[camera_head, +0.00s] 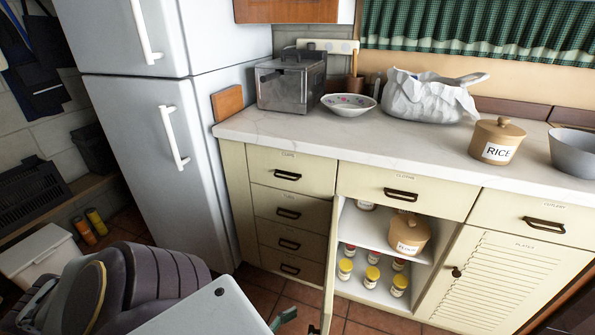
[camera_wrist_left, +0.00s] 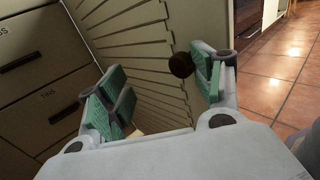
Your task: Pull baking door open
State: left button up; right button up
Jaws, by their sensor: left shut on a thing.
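The baking door (camera_head: 330,255) stands swung out from the counter's open compartment and shows nearly edge-on in the head view. Its slatted outer face (camera_wrist_left: 140,50) fills the middle of the left wrist view. Its dark round knob (camera_wrist_left: 180,65) sits beside the right-hand finger. In the head view only a green fingertip of my left gripper (camera_head: 284,318) shows, left of the door. My right gripper is out of view.
The compartment holds a FLOUR jar (camera_head: 407,234) and several small yellow-lidded jars (camera_head: 372,274). Closed drawers (camera_head: 289,213) lie left of the door, a closed slatted door (camera_head: 497,277) to the right. A fridge (camera_head: 150,130) stands at left. Tiled floor (camera_wrist_left: 270,75) beyond the door is clear.

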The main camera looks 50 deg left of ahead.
pick_arm(q)
jog(key=shift+w+a, duration=0.25)
jog(key=shift+a, duration=0.05)
jog(key=shift+s, duration=0.15)
jog(key=s+a, duration=0.1)
jog(key=s, duration=1.1)
jog(key=shift+a, duration=0.25)
